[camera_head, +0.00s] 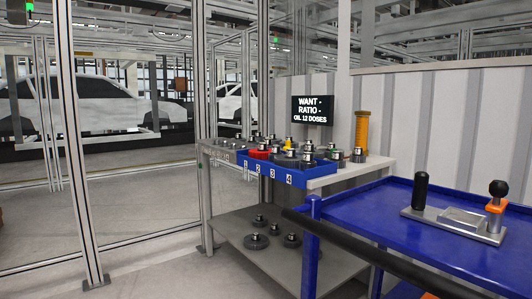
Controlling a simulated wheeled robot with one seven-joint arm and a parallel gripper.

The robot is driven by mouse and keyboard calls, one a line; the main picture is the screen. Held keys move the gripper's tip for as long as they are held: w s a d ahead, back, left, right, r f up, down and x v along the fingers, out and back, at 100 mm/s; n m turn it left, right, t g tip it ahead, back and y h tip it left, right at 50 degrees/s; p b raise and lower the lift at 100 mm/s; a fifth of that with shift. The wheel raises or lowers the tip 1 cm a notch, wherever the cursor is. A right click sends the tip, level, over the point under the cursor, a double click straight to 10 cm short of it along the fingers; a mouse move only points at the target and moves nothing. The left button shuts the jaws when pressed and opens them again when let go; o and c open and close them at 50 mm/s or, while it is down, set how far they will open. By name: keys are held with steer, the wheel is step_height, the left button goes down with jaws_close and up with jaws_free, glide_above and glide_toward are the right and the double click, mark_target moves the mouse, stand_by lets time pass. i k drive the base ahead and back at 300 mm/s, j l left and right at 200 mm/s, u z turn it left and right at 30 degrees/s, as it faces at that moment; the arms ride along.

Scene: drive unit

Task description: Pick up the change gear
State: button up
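Several grey gears with light hubs (287,160) sit in and around a blue tray (298,182) numbered 1 to 4 on a bench (350,172). More gears (255,242) lie on the bench's lower shelf (285,264). I cannot tell which one is the change gear. A sign (312,110) above the bench reads "WANT - RATIO - OIL 12 DOSES". My gripper is not in view.
A blue cart (400,225) at the right carries a metal fixture (455,222) with black and orange knobs. A dark bar (370,255) runs along its near side. An orange cylinder (361,130) stands on the bench. Framed fence posts (75,140) and open floor lie left.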

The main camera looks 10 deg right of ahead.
mark_target(262, 153)
steer(key=i+j, duration=0.25)
steer(key=i, duration=0.15)
steer(key=i+j, duration=0.25)
steer(key=i, duration=0.2)
steer(key=i+j, duration=0.25)
steer(key=i, duration=0.15)
steer(key=i+j+z, duration=1)
steer(key=j, duration=0.2)
